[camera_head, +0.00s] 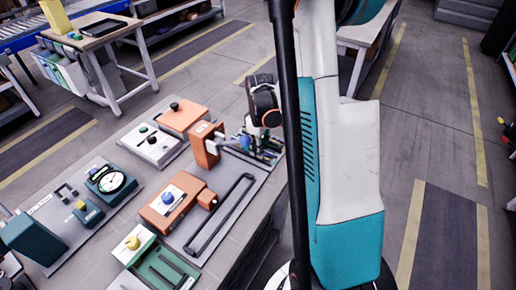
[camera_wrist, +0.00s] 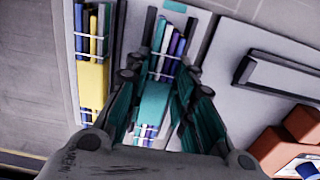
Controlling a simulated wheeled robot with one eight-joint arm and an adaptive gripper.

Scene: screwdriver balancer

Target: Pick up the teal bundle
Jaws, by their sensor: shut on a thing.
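The teal bundle (camera_wrist: 152,103) shows in the wrist view as a teal band around several teal, purple, blue and white rods, tied with pale straps. My gripper (camera_wrist: 160,80) has its fingers on both sides of this bundle and is shut on it. The bundle's lower end is partly covered by the fingers and palm. It appears to be at its place on the pale tray; I cannot tell whether it is lifted. In the head view, my arm and a black post hide much of the gripper and the bundle area.
A yellow-banded bundle (camera_wrist: 92,88) lies just left of the teal one in the wrist view. A grey frame (camera_wrist: 285,78) and orange block (camera_wrist: 290,150) are to the right. In the head view, the bench holds orange fixtures (camera_head: 178,196) and a dial box (camera_head: 110,180).

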